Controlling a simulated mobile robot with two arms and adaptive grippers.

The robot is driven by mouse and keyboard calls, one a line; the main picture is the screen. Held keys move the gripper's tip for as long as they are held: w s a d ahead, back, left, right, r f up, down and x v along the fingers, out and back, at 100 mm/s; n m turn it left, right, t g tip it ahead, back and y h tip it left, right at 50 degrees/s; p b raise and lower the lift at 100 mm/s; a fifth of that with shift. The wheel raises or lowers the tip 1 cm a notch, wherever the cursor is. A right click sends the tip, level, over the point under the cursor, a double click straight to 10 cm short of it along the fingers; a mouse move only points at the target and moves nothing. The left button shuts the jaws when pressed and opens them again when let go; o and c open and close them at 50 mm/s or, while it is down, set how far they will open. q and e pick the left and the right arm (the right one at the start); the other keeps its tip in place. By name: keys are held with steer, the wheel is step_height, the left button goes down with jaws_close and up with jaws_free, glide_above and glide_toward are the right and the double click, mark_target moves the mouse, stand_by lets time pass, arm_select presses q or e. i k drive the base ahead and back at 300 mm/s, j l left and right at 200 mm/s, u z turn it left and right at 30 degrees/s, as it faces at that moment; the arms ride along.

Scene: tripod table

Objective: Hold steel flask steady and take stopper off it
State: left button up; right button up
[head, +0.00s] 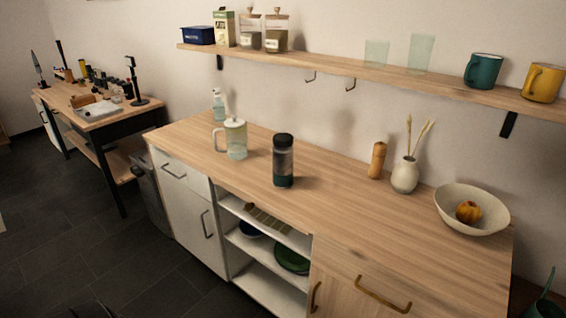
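The flask (283,165) stands upright on the wooden counter, left of the middle of the head view. Its body has a grey, shiny middle and a dark base. The black stopper (283,140) sits on top of it. Nothing touches the flask. Dark shapes at the bottom left edge may be the tips of my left gripper, but they are too cut off to tell its state. My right gripper is not in view.
A glass pitcher (236,140) stands left of the flask, with a pump bottle (218,104) behind it. A wooden mill (377,161), a vase (405,175) and a bowl (451,215) stand to the right. The counter (325,195) is clear around the flask. A wall shelf (330,66) hangs above.

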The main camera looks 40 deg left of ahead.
mark_target(282, 158)
steer(key=l+u, duration=0.4)
steer(key=i+l+u, duration=0.1)
steer(key=l+u, duration=0.3)
